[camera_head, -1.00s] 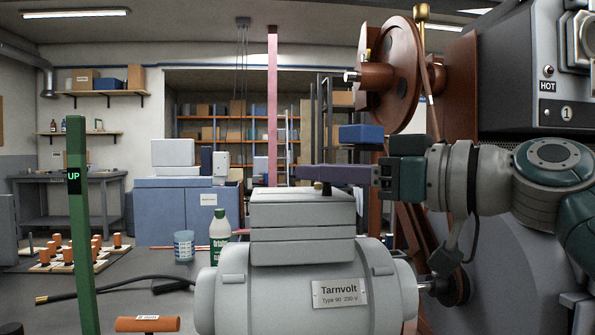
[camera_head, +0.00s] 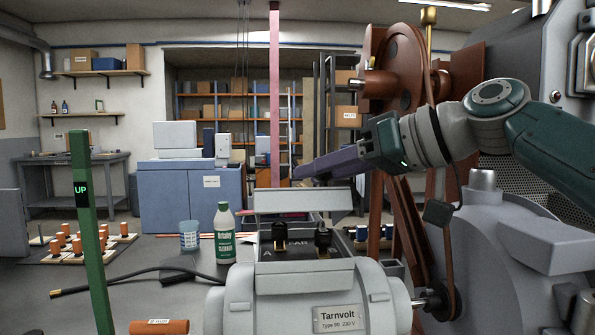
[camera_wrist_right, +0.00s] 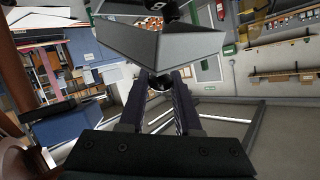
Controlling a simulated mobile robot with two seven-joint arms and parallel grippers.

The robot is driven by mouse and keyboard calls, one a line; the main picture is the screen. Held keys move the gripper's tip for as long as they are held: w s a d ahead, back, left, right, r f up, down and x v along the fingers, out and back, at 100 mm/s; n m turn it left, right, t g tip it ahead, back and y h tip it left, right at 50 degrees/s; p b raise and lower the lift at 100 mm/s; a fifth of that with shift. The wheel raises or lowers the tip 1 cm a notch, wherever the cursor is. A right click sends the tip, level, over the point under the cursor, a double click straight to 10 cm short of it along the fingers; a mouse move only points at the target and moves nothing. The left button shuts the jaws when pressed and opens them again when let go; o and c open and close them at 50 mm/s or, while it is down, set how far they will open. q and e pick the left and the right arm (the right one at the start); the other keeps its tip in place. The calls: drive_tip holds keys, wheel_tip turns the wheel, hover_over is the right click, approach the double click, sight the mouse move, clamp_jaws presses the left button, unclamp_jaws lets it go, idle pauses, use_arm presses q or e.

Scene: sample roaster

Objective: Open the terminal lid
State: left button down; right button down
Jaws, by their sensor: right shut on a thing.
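The grey Tarnvolt motor (camera_head: 318,300) stands in front of me with its terminal box (camera_head: 305,279) on top. The grey terminal lid (camera_head: 303,201) is raised and tilted above the box. Below it a dark terminal board with two brass-and-black terminals (camera_head: 279,236) is exposed. My right gripper (camera_head: 298,172) reaches in from the right at the lid's top edge. In the right wrist view its fingers (camera_wrist_right: 160,82) close around a small dark round part against the grey lid (camera_wrist_right: 195,47). The exact contact is partly hidden. My left gripper is not in view.
A green post (camera_head: 89,235) marked UP stands at the left. A white cleaner bottle (camera_head: 224,232) and a blue cup (camera_head: 189,235) stand behind the motor. A copper-coloured cylinder (camera_head: 159,327) lies at front left. A belt wheel (camera_head: 402,70) stands at the right.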

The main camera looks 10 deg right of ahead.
drive_tip(key=shift+w+d+r, duration=0.1)
drive_tip(key=shift+w+r, duration=0.05)
drive_tip(key=shift+w, duration=0.3)
drive_tip(key=c, duration=0.6)
unclamp_jaws()
drive_tip(key=v, duration=1)
drive_tip(key=shift+b, duration=0.35)
